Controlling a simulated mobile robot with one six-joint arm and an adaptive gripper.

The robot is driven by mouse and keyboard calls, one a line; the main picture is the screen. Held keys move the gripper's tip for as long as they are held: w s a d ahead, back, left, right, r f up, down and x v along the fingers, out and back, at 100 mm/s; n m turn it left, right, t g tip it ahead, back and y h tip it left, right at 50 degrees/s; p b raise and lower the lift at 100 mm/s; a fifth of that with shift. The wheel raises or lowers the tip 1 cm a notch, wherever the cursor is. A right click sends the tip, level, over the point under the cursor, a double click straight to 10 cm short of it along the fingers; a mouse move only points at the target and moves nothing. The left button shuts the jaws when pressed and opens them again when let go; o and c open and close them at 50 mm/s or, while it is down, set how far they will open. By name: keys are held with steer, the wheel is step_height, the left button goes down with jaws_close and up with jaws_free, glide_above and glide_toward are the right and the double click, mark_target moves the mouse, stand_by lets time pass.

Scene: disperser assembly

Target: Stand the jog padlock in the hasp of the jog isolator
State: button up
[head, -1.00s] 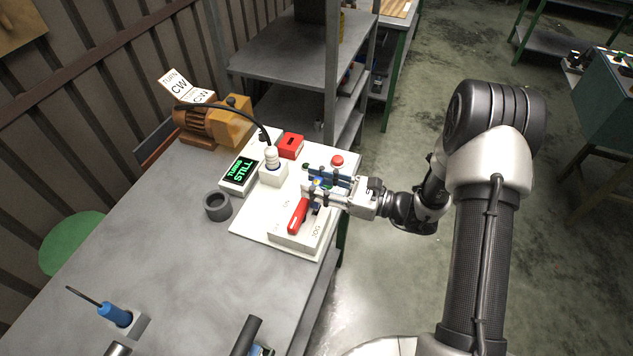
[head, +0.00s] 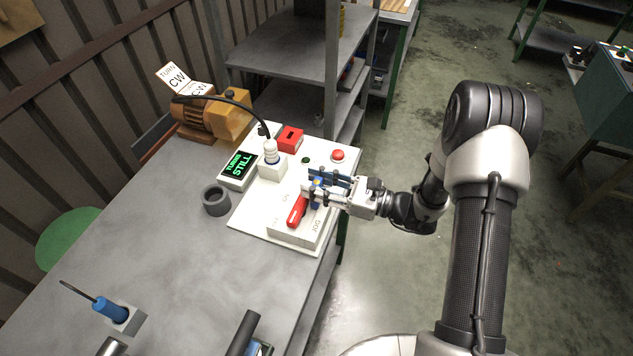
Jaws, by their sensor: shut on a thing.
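The jog isolator (head: 292,236) is a pale box marked JOG at the near end of the white board, with a red handle (head: 297,212) on top. My gripper (head: 317,190) is at the isolator's right side, just right of the handle, reaching in from the right. It is shut on a small blue thing, apparently the jog padlock (head: 315,204), mostly hidden by the fingers. The hasp is hidden behind the gripper. I cannot tell whether the padlock is in the hasp or only beside it.
On the board (head: 250,241) stand a red button (head: 338,155), a red box (head: 289,139), a white plug with a black cable (head: 271,152) and a display reading STILL (head: 240,166). A dark ring (head: 216,201) lies left of the board. The bench's middle is clear.

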steer(key=shift+f, duration=0.25)
steer(key=o, duration=1.2)
steer(key=v, duration=1.2)
